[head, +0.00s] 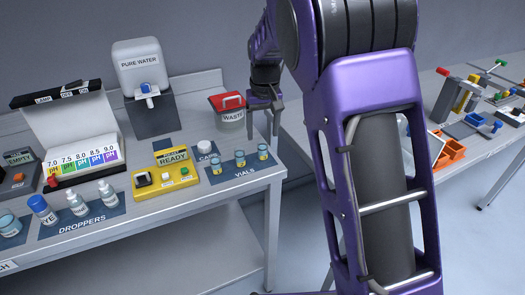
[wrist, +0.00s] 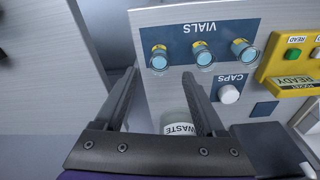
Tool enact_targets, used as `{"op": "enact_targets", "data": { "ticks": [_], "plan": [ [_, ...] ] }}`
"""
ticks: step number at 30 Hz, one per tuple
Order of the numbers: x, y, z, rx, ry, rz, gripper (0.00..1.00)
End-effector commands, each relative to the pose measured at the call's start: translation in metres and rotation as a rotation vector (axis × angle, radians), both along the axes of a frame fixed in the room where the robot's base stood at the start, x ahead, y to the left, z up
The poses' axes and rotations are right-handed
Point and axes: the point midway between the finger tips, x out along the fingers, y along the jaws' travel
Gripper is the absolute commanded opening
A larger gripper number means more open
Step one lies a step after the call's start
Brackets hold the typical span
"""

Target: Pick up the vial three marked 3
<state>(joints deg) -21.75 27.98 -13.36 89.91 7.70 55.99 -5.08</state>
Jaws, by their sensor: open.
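Three small vials with blue contents and yellow labels stand in a row on the dark VIALS mat (head: 243,172). They are the left vial (head: 214,165), the middle vial (head: 239,159) and the right vial (head: 263,152) in the head view. The row is reversed in the wrist view, where the head view's right vial (wrist: 158,61) is leftmost. The label marks are too small to read, so I cannot confirm which is 3. My gripper (head: 263,136) is open and empty, pointing down behind and above the right vial. In the wrist view the open fingers (wrist: 160,80) point toward that leftmost vial, apart from it.
A white cap (head: 204,147) sits behind the vials. A yellow READY station (head: 165,179) is to the left. The bench edge lies just right of the vials, with a gap before another table (head: 470,165).

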Motion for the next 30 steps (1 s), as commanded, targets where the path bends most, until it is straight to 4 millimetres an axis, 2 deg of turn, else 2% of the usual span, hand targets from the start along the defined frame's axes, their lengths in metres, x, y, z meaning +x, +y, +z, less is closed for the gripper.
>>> {"op": "enact_targets", "data": {
  "ticks": [6,14,17,26,27,30],
  "plan": [
    [0.005,0.0,-0.035,-0.002,0.004,0.001,0.72],
    [0.006,0.001,-0.041,0.0,0.0,0.0,0.72],
    [0.006,0.0,-0.04,0.0,0.0,0.0,0.58],
    [0.006,0.0,-0.04,0.0,0.0,0.0,0.04],
    [0.006,0.0,-0.04,0.0,0.001,0.0,0.0],
    [0.006,0.0,-0.04,0.0,0.0,0.0,0.0]
  ]
}}
